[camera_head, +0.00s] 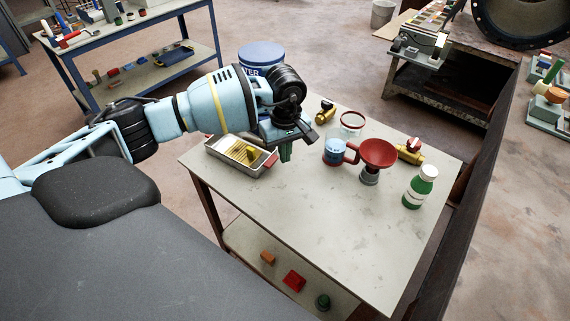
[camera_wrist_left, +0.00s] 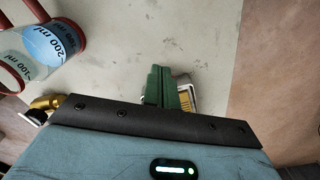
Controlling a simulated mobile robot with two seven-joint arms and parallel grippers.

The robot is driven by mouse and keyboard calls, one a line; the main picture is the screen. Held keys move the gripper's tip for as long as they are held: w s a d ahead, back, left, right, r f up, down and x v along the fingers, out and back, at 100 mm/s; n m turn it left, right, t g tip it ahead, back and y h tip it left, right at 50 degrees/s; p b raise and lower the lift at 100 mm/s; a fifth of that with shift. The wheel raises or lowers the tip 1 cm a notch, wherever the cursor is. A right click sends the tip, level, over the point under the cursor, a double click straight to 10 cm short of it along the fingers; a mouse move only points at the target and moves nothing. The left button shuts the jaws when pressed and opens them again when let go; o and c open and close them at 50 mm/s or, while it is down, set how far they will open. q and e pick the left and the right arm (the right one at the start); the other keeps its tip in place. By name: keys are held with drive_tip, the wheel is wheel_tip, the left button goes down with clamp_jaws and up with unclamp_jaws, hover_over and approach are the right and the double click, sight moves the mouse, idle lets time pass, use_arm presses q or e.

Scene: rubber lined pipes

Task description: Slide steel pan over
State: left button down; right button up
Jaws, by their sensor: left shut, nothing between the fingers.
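The steel pan (camera_head: 226,158) is a shallow rectangular metal tray on the left part of the small table, with yellow items and a red piece in or on it. My left gripper (camera_head: 286,155) is just right of the pan, with its green fingers shut and pointing down. In the left wrist view the fingers (camera_wrist_left: 165,85) are together and empty. Part of the pan (camera_wrist_left: 195,97) shows beside them, mostly hidden by the gripper body. Whether the fingers touch the pan I cannot tell. My right gripper is not in view.
The table's front half (camera_head: 320,215) is clear.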

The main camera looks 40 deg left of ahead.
use_arm(q)
wheel_tip(320, 180, up, 3)
drive_tip(key=shift+r, duration=0.15)
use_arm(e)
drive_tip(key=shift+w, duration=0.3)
